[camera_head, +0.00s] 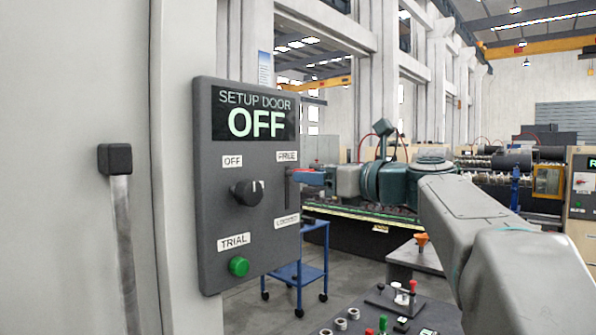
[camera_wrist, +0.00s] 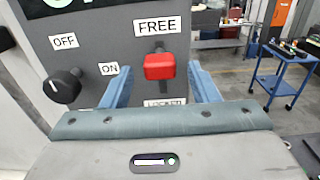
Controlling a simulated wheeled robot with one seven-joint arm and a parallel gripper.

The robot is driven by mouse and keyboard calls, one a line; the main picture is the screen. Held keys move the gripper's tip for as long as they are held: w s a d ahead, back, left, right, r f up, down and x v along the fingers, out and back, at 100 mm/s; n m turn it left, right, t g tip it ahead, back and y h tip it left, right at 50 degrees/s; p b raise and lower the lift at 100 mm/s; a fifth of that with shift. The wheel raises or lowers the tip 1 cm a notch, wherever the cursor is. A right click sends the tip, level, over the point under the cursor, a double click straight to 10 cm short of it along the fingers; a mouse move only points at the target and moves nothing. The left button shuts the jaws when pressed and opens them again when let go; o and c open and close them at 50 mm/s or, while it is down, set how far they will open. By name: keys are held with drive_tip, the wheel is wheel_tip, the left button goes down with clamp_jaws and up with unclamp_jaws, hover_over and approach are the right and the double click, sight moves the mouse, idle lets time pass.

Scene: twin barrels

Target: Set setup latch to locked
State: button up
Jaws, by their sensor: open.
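The setup latch is a red block-shaped handle (camera_wrist: 159,66) in a vertical slot on a dark grey panel. It sits near the upper end of the slot, just below the FREE label (camera_wrist: 157,26). The lower label (camera_wrist: 165,102), partly covered by my gripper, appears to read LOCKED. My gripper (camera_wrist: 159,72) is open, with one blue finger on each side of the red handle and visible gaps between.
The panel display (camera_head: 254,118) reads SETUP DOOR OFF. A black knob (camera_head: 246,193) and a green TRIAL button (camera_head: 239,266) are left of the slot. A blue cart (camera_head: 300,272) stands behind, and a console with small controls (camera_head: 385,315) is at the lower right.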

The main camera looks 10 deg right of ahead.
sight(287, 204)
drive_tip(key=shift+x, duration=1.9)
clamp_jaws()
drive_tip(key=shift+f+b, duration=1.8)
drive_tip(key=shift+f, duration=1.55)
unclamp_jaws()
drive_tip(key=shift+r, duration=0.1)
drive_tip(key=shift+s+d, duration=0.1)
